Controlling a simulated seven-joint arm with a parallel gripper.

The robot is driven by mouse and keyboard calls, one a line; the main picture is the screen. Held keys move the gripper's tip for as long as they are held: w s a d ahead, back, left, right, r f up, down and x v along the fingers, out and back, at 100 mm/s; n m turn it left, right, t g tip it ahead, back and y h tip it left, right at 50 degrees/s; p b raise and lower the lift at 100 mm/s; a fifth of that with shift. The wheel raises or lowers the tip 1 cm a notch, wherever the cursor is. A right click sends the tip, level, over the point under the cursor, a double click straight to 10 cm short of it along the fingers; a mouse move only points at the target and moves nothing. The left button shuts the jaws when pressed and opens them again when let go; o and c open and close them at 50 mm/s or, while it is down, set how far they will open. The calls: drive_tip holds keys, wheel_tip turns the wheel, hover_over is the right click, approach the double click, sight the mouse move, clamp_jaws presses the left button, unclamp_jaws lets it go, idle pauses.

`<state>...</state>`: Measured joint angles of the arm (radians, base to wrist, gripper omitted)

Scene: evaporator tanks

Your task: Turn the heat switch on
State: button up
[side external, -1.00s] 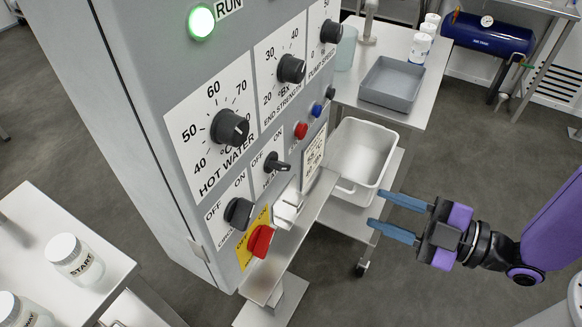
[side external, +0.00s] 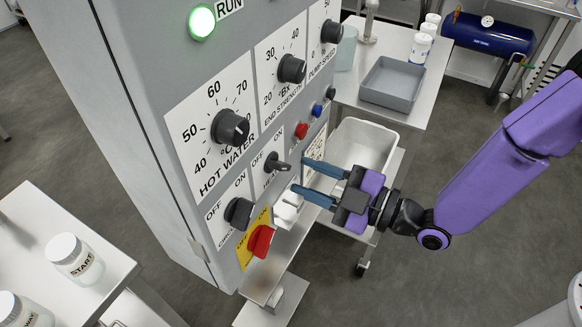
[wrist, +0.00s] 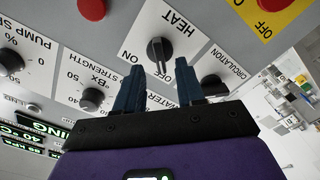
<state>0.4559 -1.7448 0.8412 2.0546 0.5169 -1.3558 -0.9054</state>
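The heat switch (side external: 277,163) is a black rotary knob on a white plate marked OFF and ON on the grey panel. Its label is partly covered in the side view. In the wrist view the heat switch (wrist: 159,50) shows upside down under the word HEAT, its grip between the OFF and ON sides hard to read. My gripper (side external: 299,174) points at the panel with its two blue fingers apart and empty. In the wrist view the gripper (wrist: 160,72) has its fingertips on either side of the knob's lower end, seemingly still short of it.
The hot water dial (side external: 230,127) is above. A ledge (side external: 270,272) with small white items runs under the panel. A white bin (side external: 365,143) stands behind my gripper.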

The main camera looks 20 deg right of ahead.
sight(286, 169)
drive_tip(key=shift+x, duration=2.05)
clamp_jaws()
